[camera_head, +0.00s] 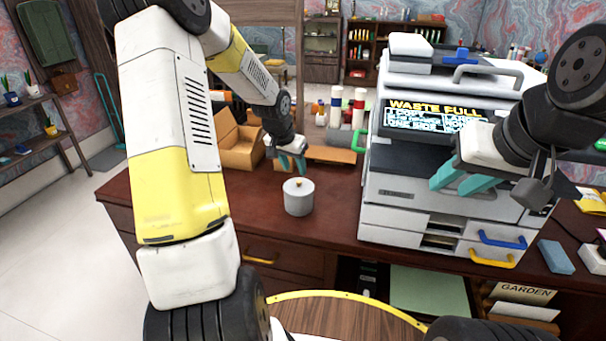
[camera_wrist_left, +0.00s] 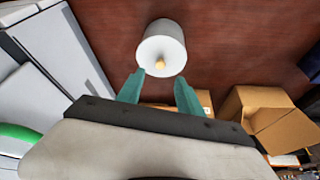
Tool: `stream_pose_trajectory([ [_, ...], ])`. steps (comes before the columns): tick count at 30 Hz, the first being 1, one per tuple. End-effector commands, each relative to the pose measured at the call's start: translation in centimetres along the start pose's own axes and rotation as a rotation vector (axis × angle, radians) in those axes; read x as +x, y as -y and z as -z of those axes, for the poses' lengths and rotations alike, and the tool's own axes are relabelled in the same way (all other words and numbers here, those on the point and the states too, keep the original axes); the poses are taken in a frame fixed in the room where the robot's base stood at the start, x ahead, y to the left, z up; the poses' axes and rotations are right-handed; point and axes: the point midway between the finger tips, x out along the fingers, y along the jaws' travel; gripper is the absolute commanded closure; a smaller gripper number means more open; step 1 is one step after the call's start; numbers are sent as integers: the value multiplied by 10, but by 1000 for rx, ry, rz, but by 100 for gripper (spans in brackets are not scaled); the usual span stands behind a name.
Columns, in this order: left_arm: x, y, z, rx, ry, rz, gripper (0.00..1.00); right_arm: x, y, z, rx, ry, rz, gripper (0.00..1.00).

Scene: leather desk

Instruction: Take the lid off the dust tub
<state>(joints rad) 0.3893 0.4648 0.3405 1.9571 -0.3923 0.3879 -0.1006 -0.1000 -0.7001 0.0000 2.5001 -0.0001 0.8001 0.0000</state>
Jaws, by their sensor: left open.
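The dust tub (camera_head: 298,203) is a small pale grey cylinder standing upright on the dark red desk. Its flat lid (camera_head: 290,184) is on top and has a small yellow knob (camera_head: 298,183). My left gripper (camera_head: 292,168) is just behind and above the tub, fingers pointing down. In the left wrist view its open, empty teal fingers (camera_wrist_left: 158,92) are apart from the knob (camera_wrist_left: 160,64), with the tub (camera_wrist_left: 170,32) beyond their tips. My right gripper (camera_head: 450,188) is in front of the printer, open and empty.
A large grey printer (camera_head: 384,190) with a "WASTE FULL" screen stands right of the tub. An open cardboard box (camera_head: 238,148) lies behind left. Red and blue banded cylinders (camera_head: 336,106) stand behind. The desk (camera_head: 240,205) is clear left of the tub.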

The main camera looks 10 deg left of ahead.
Motion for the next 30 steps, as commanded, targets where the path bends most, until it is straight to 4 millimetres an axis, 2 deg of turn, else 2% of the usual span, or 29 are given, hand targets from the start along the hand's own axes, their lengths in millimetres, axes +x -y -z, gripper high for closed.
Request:
stream_pose_trajectory([
  [14, 63, 0, -1, 1, 3, -1, 57, 0, 0, 0, 0, 0, 0, 64],
  [23, 68, 1, -1, 0, 1, 1, 57, 0, 0, 0, 0, 0, 0, 64],
  [30, 68, 1, -1, 0, 1, 1, 100, 0, 0, 0, 0, 0, 0, 64],
])
